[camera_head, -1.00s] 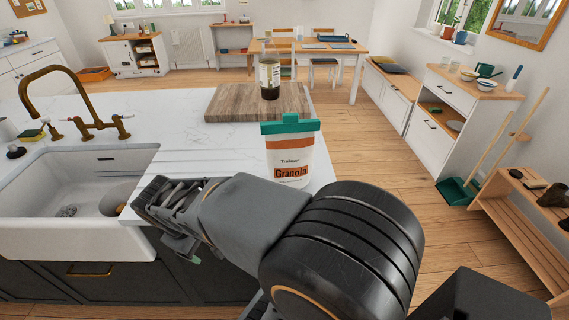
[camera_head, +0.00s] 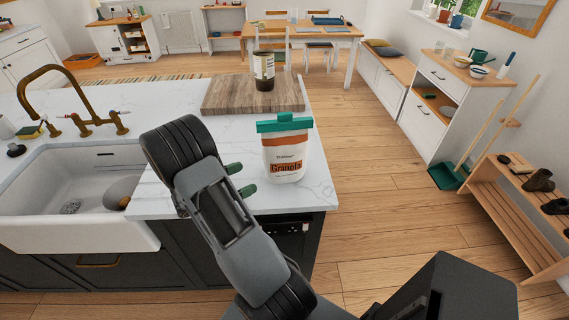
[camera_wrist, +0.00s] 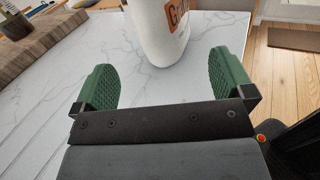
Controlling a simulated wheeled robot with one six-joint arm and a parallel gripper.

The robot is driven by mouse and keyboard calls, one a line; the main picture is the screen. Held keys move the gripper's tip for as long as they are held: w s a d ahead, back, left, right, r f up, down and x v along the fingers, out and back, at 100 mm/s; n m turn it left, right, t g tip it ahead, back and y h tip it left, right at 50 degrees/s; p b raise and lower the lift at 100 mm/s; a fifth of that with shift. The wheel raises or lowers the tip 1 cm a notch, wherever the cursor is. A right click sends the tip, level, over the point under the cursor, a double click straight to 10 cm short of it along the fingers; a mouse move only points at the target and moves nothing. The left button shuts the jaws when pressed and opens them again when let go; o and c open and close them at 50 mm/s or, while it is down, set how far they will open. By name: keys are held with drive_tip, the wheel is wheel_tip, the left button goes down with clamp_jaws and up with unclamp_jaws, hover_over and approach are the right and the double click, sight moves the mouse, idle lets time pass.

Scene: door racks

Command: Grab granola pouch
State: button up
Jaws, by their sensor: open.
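The granola pouch (camera_head: 285,152) is white with an orange label and a teal top clip. It stands upright on the white marble counter (camera_head: 225,148), near its right edge. In the wrist view, the lower part of the pouch (camera_wrist: 160,32) shows just beyond the fingers; its top is cut off by the frame. My gripper (camera_head: 241,179) is open and empty, to the left of the pouch in the head view. In the wrist view, its green textured fingers (camera_wrist: 168,84) are spread wide, with the pouch ahead between their line and not visibly touched.
The sink (camera_head: 75,190) and brass faucet (camera_head: 72,118) are at left. The counter's right edge is close to the pouch, with open floor beyond.

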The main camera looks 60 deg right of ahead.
sight(267, 167)
drive_tip(key=p+x, duration=0.1)
drive_tip(key=x, duration=0.4)
drive_tip(key=shift+s+d, duration=0.1)
drive_tip(key=shift+d, duration=0.05)
drive_tip(key=p+x, duration=0.2)
drive_tip(key=x, duration=0.2)
drive_tip(key=shift+d+r, duration=0.15)
drive_tip(key=shift+d, duration=0.05)
drive_tip(key=shift+s+d, duration=0.2)
drive_tip(key=shift+d, duration=0.2)
drive_tip(key=shift+c, duration=0.4)
drive_tip(key=c, duration=1.2)
